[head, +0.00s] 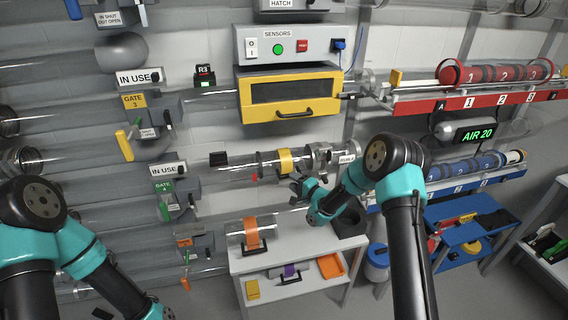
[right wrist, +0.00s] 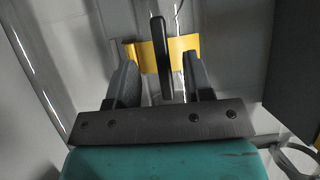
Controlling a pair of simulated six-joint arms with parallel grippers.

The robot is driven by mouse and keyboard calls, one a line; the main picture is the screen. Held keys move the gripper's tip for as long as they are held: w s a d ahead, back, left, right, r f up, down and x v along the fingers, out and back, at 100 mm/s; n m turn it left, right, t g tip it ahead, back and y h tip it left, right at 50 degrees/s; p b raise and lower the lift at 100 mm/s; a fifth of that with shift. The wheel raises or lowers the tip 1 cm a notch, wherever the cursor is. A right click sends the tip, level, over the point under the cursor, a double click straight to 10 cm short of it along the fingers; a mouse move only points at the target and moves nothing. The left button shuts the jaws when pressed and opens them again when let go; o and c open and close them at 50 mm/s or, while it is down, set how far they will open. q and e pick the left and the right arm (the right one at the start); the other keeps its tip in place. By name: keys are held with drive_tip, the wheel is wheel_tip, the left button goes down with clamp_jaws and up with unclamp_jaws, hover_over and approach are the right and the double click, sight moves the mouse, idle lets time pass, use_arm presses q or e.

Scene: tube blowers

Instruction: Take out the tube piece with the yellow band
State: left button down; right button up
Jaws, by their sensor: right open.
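The clear tube piece with the yellow band (head: 285,160) sits in the horizontal tube line at mid-height, with metal and dark fittings at its ends. The band also shows in the right wrist view (right wrist: 182,50). My right gripper (head: 297,183) is open, just below and in front of the band. In the right wrist view its two fingers (right wrist: 160,66) point at the band, with a dark upright bar between them. The bar covers part of the band, and I cannot tell whether the fingers touch anything. My left arm is at the lower left; its gripper is out of the picture.
A white bench (head: 290,258) below holds an orange-banded tube piece (head: 251,232) and a dark bin (head: 346,224). A yellow drawer box (head: 290,93) hangs above. A red rack (head: 470,100) and a blue cart (head: 465,225) stand at right. Gate valves (head: 165,185) are at left.

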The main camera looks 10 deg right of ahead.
sight(286, 175)
drive_tip(key=shift+x, duration=2.6)
drive_tip(key=shift+r, duration=0.1)
drive_tip(key=shift+c, duration=0.2)
clamp_jaws()
